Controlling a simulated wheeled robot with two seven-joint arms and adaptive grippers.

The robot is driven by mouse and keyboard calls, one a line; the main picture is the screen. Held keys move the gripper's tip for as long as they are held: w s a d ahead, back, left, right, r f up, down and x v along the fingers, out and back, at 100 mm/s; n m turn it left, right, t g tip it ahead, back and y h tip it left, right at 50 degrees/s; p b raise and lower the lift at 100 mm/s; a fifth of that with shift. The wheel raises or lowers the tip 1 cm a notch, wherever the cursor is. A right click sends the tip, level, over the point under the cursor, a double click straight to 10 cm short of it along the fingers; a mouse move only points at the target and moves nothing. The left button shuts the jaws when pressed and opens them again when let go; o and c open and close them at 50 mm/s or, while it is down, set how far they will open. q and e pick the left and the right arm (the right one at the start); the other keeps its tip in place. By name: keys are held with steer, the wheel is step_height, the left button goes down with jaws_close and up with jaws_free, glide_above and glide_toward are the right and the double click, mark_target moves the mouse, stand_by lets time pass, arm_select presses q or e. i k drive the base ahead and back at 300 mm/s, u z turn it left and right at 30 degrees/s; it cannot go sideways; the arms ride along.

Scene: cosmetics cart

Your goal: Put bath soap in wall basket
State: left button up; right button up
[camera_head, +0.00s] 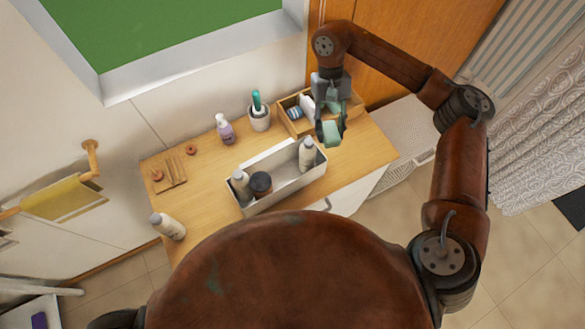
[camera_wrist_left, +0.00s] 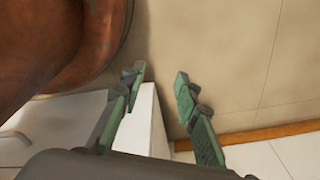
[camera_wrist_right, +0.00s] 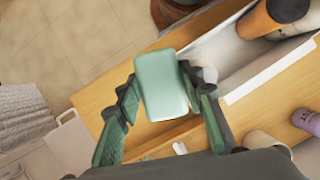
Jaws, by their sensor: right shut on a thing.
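The bath soap appears as a pale green rounded bar (camera_head: 332,133), held above the back right of the wooden cart top. My right gripper (camera_head: 330,124) is shut on it. In the right wrist view the soap (camera_wrist_right: 162,85) sits between the two fingers of the right gripper (camera_wrist_right: 162,92). My left gripper (camera_wrist_left: 158,80) is open and empty in the left wrist view, near a pale wall; it does not show in the head view. I cannot make out a wall basket for certain in any view.
A long white bin (camera_head: 283,188) with bottles and a dark jar stands on the cart (camera_head: 205,210). A wooden box (camera_head: 287,107), a cup (camera_head: 259,119) and a purple pump bottle (camera_head: 225,130) stand behind. A yellow towel (camera_head: 62,198) hangs left.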

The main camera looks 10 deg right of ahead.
mark_target(288, 178)
steer(key=k, duration=0.4)
steer(key=z, duration=2.25)
steer(key=k, duration=1.4)
steer(key=u, duration=2.1)
steer(key=i, duration=0.5)
